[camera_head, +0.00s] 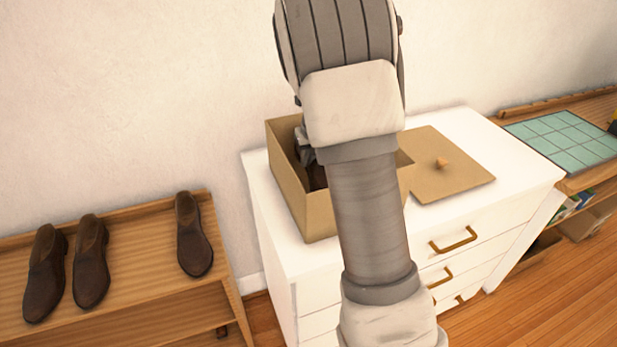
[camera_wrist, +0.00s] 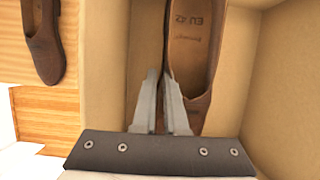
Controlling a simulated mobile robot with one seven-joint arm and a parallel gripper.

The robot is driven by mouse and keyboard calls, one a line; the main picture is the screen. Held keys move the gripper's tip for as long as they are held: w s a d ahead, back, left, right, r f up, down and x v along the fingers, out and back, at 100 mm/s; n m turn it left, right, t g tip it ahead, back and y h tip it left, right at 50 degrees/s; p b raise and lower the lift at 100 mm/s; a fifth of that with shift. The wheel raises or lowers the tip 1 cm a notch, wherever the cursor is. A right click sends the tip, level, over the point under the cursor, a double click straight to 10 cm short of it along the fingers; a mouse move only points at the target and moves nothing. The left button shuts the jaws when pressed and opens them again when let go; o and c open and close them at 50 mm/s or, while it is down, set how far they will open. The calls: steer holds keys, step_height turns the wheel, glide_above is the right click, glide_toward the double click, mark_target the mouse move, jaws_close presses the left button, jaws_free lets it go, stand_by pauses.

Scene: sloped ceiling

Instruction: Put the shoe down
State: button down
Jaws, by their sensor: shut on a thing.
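A brown shoe (camera_wrist: 196,45) with "EU 42" on its insole is inside the open cardboard box (camera_wrist: 257,85) in the wrist view. My gripper (camera_wrist: 159,75) is shut on the near-left edge of this shoe, one finger on each side of its wall. In the head view the box (camera_head: 287,192) stands on the white dresser (camera_head: 455,150). My gripper (camera_head: 304,153) reaches down into it there. My arm hides much of the box, and only a dark bit of the shoe (camera_head: 318,177) shows. Whether the shoe touches the box floor I cannot tell.
A cardboard lid (camera_head: 460,182) with a wooden knob lies right of the box. Three brown shoes stand on a wooden rack (camera_head: 135,225) at the left: a pair (camera_head: 90,262) and a single one (camera_head: 193,237). A green tiled mat (camera_head: 560,137) lies on a shelf at the right.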

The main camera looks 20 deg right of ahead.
steer(key=shift+f+b, duration=0.45)
steer(key=shift+f, duration=2.15)
steer(key=shift+f, duration=0.15)
steer(key=c, duration=1)
jaws_free()
steer(key=shift+o, duration=0.2)
